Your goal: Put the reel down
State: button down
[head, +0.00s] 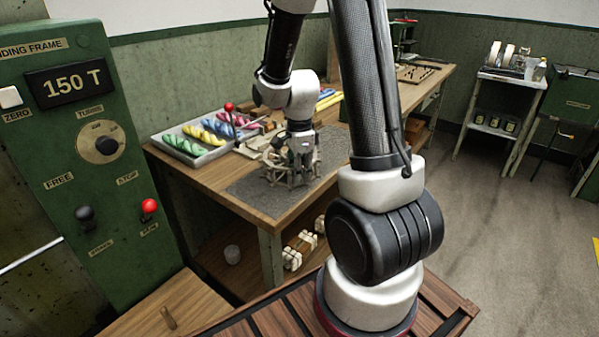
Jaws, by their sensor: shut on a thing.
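The reel (272,166) is a pale, open frame with several bars, low over the dark grey mat (247,190) on the wooden bench. My gripper (301,160) points down and is shut on the reel, partly hiding it. I cannot tell whether the reel's underside touches the mat. My own arm stands in front and covers the right part of the bench.
A tray (164,143) of colored skeins stands left of the mat. A red-knobbed lever (229,108) rises behind it. A green panel (60,150) reading 150 T fills the left. Another wooden reel (299,250) lies on the lower shelf. Floor at right is clear.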

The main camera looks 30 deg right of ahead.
jog(key=c, duration=1.1)
grip_release()
jog(key=shift+c, duration=0.2)
jog(key=shift+r, duration=0.1)
notch_tip(320, 180, up, 11)
jog(key=s+a+r+n+t, duration=0.1)
jog(key=s+r+n+t, duration=0.1)
jog(key=s+r+n, duration=0.3)
jog(key=s+a+r+n+t, duration=0.2)
jog(key=s+r+n, duration=0.4)
jog(key=s+n, duration=0.6)
jog(key=n, duration=0.3)
jog(key=shift+a+n, duration=0.25)
jog(key=shift+n, duration=0.05)
jog(key=shift+s, duration=0.1)
